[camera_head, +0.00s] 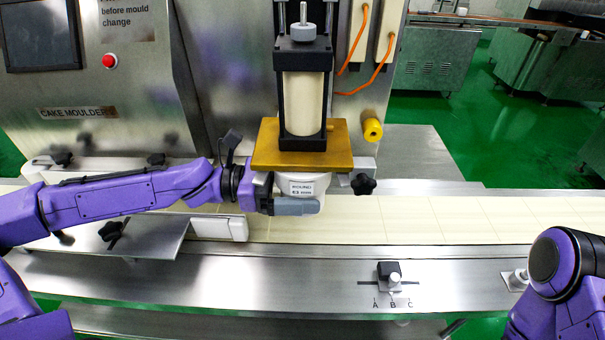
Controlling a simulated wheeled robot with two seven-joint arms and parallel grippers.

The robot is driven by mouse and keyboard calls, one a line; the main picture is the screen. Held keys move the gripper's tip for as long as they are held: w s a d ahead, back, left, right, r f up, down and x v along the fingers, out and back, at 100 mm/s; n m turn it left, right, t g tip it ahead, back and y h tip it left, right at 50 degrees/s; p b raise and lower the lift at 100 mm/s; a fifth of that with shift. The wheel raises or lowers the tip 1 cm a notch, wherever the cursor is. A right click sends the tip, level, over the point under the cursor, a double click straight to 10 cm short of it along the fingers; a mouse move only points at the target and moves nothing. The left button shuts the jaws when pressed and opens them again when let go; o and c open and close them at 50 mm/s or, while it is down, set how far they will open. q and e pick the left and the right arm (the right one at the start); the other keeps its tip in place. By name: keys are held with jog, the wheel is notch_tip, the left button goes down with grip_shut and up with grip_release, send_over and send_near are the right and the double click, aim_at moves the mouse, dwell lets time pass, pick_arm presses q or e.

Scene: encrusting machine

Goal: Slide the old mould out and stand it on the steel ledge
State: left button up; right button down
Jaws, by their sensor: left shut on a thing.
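The old mould (335,203) is a white round block with a label that reads ROUND 63. It sits directly under the brass-coloured plate (265,150) of the moulding head, above the pale belt. My left gripper (296,207) comes in from the left and is shut on the mould at its front left side. The gripper hides part of the mould, and the plate hides its top. The long steel ledge (250,285) runs along the front of the belt. My right arm shows at the lower right, but its gripper is out of view.
A black knob (363,184) stands just right of the mould. A small lever (391,276) marked A, B, C stands on the ledge. A white block (218,228) and a steel side plate (150,237) lie to the left. The ledge left of the lever is clear.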

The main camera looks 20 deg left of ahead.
pick_arm(q)
jog(key=shift+s+d+p, duration=0.2)
jog(key=shift+s+p, duration=0.2)
jog(key=shift+s, duration=0.3)
jog(key=shift+s+d+p, duration=0.15)
jog(key=shift+s+p, duration=0.25)
jog(key=shift+s, duration=0.25)
jog(key=shift+s+d+r+p, duration=0.1)
jog(key=shift+s+p, duration=0.2)
jog(key=shift+p, duration=0.05)
jog(key=s+d+p, duration=0.2)
jog(key=s+p, duration=0.7)
jog(key=p, duration=0.1)
jog(key=shift+d+p, duration=0.3)
